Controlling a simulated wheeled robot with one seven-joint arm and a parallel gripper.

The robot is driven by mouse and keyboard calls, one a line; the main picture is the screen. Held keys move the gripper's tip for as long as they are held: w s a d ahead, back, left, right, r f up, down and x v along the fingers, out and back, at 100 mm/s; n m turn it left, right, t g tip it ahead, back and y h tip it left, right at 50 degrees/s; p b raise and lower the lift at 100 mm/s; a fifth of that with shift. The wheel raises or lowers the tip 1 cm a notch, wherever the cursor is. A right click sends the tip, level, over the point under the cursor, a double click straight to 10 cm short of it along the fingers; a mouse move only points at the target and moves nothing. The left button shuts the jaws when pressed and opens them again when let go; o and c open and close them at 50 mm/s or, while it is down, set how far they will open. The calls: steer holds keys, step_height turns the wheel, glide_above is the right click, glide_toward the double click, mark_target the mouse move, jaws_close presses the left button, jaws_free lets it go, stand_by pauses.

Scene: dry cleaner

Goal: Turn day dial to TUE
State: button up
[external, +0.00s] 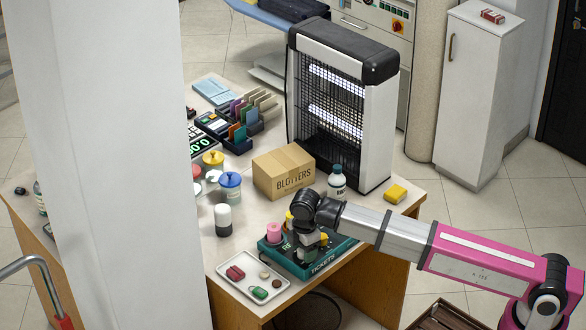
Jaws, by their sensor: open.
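The gripper is small here and partly covers the box top. A pink round piece (274,232) stands at the box's left, with yellow parts just behind and beside the gripper. No dial marked with days, and no TUE mark, can be made out. I cannot tell whether the fingers touch anything; the gripper and wrist hide part of the box top.
A white tray (226,271) with small red and green items lies left of the box. A pale column (110,180) blocks the left.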

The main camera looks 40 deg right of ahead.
steer(key=shift+f, duration=0.15)
steer(key=c, duration=0.9)
steer(key=shift+c, duration=0.2)
steer(key=shift+m, duration=0.3)
steer(key=m, duration=0.4)
steer(key=shift+w+m, duration=0.1)
steer(key=shift+m, duration=1.9)
steer(key=shift+a, duration=0.1)
steer(key=o, duration=0.9)
